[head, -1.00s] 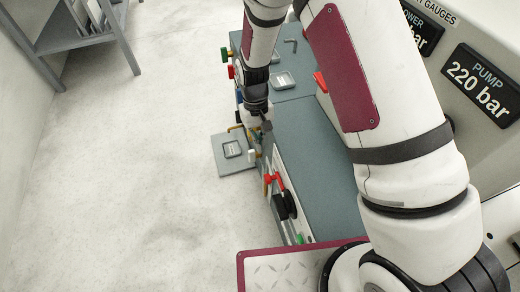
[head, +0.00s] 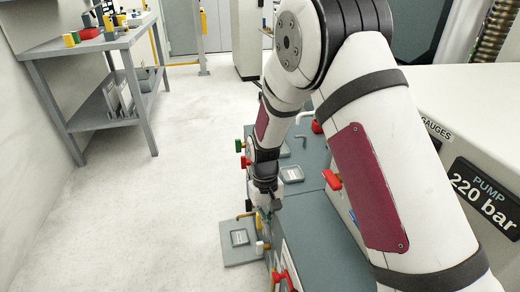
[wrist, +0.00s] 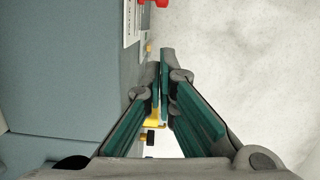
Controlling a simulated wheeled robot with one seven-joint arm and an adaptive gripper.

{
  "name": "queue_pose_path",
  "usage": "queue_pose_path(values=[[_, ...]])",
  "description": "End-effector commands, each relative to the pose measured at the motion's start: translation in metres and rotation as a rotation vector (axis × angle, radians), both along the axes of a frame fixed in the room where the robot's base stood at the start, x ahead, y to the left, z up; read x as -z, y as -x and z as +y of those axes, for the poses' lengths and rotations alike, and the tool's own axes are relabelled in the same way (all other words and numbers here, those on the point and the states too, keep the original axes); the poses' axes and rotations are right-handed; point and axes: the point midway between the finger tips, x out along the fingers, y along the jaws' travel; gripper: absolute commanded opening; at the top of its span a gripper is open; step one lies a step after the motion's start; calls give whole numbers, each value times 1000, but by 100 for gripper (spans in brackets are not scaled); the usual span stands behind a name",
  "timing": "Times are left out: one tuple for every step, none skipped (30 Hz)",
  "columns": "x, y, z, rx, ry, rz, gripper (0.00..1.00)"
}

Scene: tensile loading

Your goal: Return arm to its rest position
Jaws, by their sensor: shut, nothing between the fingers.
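My gripper (head: 271,203) hangs at the end of my arm, beside the floor-facing edge of the grey-green bench (head: 318,228). In the wrist view my gripper (wrist: 164,52) has its fingers together with nothing between them. Behind the fingers, a yellow part (wrist: 155,117) and a small black knob (wrist: 149,136) show at the bench's side, partly hidden. My arm is bent, with its raised elbow and upper arm covering part of the bench and console.
Red handles (head: 332,179) stand on the bench. A low grey plate (head: 240,240) juts from its side. A console with a 220 bar gauge (head: 482,190) is at right. A grey shelf table (head: 90,45) stands at far left. The pale floor between is clear.

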Motion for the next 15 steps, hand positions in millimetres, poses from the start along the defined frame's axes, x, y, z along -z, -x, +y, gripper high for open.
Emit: queue_pose_path(values=[[-1,0,0,1,0,-1,0],[-3,0,-1,2,-1,-2,0],[-8,0,-2,4,-3,-5,0],[-14,0,-3,6,-4,-8,0],[-21,1,-5,10,-6,-11,0],[-32,3,-9,16,-10,-15,0],[-43,4,-12,22,-13,-19,0],[-54,6,-15,27,-16,-26,0],[-70,11,-20,36,-20,-30,0],[-83,14,-24,42,-23,-36,0],[-96,19,-29,49,-26,-39,0],[-112,25,-34,57,-30,-48,0],[-124,30,-39,63,-33,-51,0],[-135,35,-43,71,-35,-57,0],[-150,43,-49,79,-38,-62,0]])
